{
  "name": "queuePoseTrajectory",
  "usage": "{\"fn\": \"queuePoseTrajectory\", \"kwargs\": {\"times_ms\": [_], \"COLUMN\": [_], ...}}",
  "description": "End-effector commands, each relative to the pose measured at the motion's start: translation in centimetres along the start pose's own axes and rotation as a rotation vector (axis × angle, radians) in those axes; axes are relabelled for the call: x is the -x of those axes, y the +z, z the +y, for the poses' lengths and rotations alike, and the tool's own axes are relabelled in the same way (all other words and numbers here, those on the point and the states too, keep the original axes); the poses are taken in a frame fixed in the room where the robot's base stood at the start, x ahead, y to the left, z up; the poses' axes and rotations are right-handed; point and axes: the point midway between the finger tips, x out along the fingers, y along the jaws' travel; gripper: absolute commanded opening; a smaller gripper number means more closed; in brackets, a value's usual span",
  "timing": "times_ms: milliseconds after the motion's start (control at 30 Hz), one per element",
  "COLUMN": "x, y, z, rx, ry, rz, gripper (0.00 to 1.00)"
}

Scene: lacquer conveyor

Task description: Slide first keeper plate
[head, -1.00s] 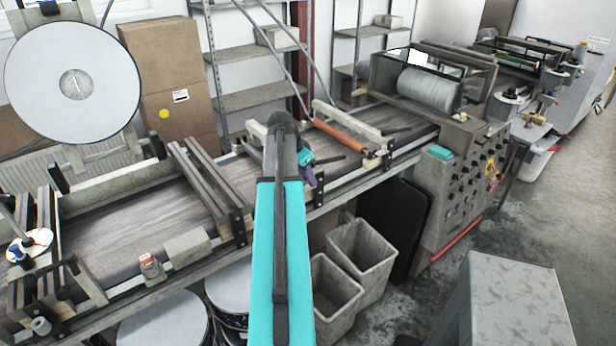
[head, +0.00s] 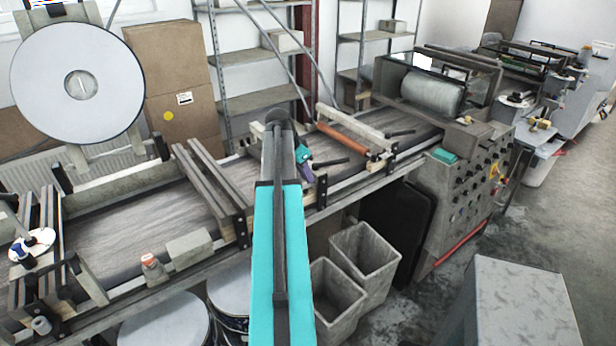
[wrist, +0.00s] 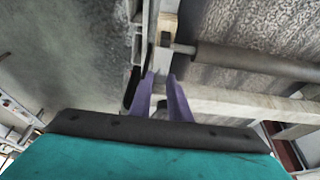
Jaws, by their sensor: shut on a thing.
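My gripper (head: 308,178) is at the near rail of the conveyor, left of the orange-brown roller (head: 345,140), largely behind my arm in the head view. In the wrist view its two purple fingers (wrist: 161,84) are close together at the roller's end. They are shut on a small pale piece (wrist: 163,58), which I take to be the first keeper plate; its outline is mostly hidden between the fingers.
A pale crossbar (wrist: 235,103) lies close right of the fingers. Dark crossbars (head: 210,190) span the belt (head: 140,228) to the left. The control cabinet (head: 465,190) stands right. Two grey bins (head: 362,262) are below the conveyor; a grey box (head: 525,300) stands front right.

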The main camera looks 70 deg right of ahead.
Motion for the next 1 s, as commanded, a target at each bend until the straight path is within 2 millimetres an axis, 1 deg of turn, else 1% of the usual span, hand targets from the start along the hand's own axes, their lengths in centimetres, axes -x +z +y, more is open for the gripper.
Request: {"fn": "queuePoseTrajectory", "kwargs": {"times_ms": [33,167,200,267,300,733,867,1000], "x": [0.1,0.2,0.2,0.2,0.2,0.4,1.0,2.1], "y": [0.0,0.0,0.0,0.0,0.0,0.0,0.0,0.0], "z": [-0.3,-0.4,-0.4,-0.4,-0.4,-0.2,-0.2,-0.2], "rx": [0.0,0.001,0.001,0.001,0.001,0.001,0.001,0.001], "ry": [-0.01,-0.012,-0.012,-0.012,-0.011,-0.007,-0.007,-0.008], "rz": [0.002,0.002,0.002,0.002,0.002,0.001,0.001,0.002], "gripper": [0.0,0.0,0.22,0.32,0.35,0.35,0.35,0.35]}}
